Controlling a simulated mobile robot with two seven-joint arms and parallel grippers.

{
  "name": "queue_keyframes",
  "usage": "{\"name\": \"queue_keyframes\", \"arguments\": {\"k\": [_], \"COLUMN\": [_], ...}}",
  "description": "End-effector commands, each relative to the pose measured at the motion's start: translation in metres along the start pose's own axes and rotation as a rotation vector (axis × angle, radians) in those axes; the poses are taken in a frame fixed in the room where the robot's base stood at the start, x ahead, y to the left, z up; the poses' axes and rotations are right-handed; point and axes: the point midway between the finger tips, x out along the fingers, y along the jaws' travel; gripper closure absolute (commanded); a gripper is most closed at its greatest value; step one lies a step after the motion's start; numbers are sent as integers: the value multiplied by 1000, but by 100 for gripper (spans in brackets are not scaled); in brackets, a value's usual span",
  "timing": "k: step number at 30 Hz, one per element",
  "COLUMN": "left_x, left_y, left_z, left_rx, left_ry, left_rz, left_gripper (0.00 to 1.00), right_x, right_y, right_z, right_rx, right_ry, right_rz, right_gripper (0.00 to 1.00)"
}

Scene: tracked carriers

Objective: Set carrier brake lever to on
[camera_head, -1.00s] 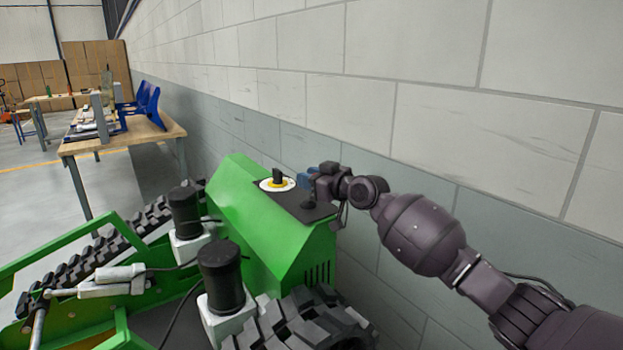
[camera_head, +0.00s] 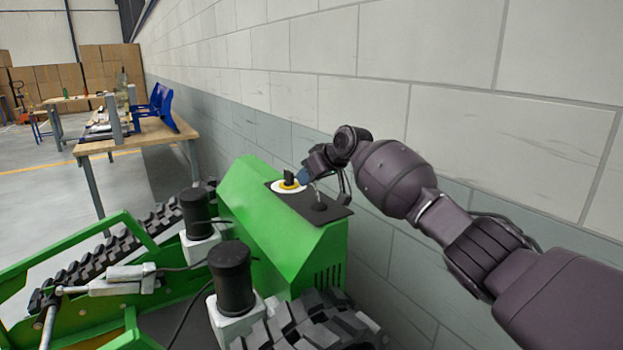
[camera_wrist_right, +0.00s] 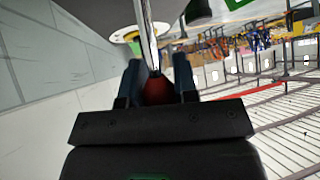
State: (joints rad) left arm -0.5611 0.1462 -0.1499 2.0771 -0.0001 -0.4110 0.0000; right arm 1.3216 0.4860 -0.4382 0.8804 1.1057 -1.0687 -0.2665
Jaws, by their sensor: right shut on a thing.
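The green carrier (camera_head: 262,218) stands along the wall. The brake lever shows as a thin metal rod (camera_head: 318,193) rising from a black round base on the dark top plate. My right gripper (camera_head: 304,176) is at the upper end of the rod, close to the dial. In the right wrist view, the lever's red knob (camera_wrist_right: 158,90) sits between the two blue fingers (camera_wrist_right: 157,84), with the metal rod running away from it. The fingers are shut on the knob. In the head view the knob is hidden by the gripper. My left gripper is not in view.
A black rotary switch on a yellow and white dial (camera_head: 289,186) sits just left of the gripper. The block wall (camera_head: 470,135) is close behind the right arm. A wooden table (camera_head: 140,136) with blue items stands at the back left.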

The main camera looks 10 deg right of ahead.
Motion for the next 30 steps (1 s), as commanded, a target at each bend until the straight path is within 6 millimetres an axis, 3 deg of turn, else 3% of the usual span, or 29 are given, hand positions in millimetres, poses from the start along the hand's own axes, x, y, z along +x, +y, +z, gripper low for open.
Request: {"name": "queue_keyframes", "arguments": {"k": [19,20,24,30], "left_x": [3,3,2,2], "left_y": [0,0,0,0], "left_z": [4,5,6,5], "left_rx": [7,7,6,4], "left_ry": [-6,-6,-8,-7], "left_rz": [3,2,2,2], "left_gripper": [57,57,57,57], "right_x": [8,8,7,6], "right_y": [2,2,2,2], "right_z": [2,2,1,0], "right_rx": [-5,-5,-4,-3], "right_ry": [3,2,3,4], "right_rz": [3,3,3,2], "right_gripper": [100,70,49,47]}}
